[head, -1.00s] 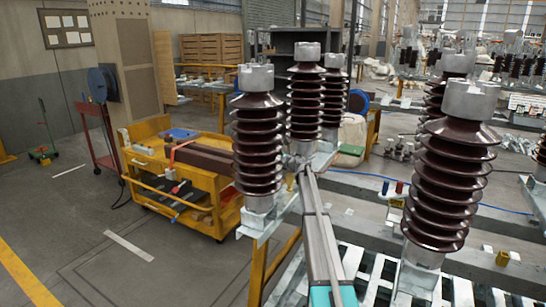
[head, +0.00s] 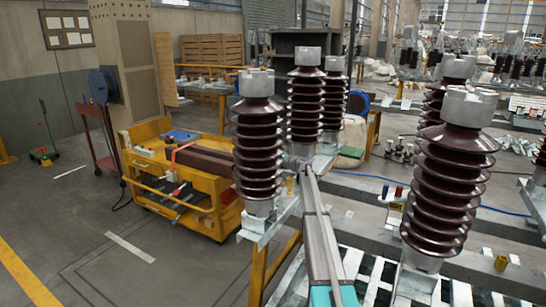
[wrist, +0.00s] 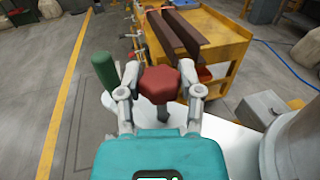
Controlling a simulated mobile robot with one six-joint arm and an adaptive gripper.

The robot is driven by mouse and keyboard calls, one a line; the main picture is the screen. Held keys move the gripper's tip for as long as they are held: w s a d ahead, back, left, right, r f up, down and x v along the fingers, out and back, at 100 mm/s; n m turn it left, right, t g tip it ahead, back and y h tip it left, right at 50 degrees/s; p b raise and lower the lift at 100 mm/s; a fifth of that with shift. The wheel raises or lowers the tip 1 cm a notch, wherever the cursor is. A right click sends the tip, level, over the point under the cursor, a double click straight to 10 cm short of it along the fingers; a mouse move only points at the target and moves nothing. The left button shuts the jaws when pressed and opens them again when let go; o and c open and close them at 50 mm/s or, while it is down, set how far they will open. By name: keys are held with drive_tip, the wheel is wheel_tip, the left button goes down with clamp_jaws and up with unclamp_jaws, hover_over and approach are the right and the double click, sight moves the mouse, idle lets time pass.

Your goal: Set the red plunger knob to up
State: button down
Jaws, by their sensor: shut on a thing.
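The red plunger knob (wrist: 158,84) is a faceted red head on a short grey stem, in the middle of the wrist view. My gripper (wrist: 163,92) has one finger on each side of the knob and is shut on it. The knob stands just above a pale grey surface (wrist: 225,135). A green handle (wrist: 104,70) stands beside my left finger. In the head view my arm reaches away to between the brown insulators, and I cannot make out the knob there.
Ribbed brown insulators (head: 257,150) stand close on the left of my arm, and another (head: 450,185) on the right. A yellow cart (head: 150,160) with tools stands behind on the left. The floor in front of it is clear.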

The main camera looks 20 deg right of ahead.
drive_tip(key=shift+r, duration=0.2)
drive_tip(key=shift+c, duration=1.2)
unclamp_jaws()
drive_tip(key=shift+v, duration=6)
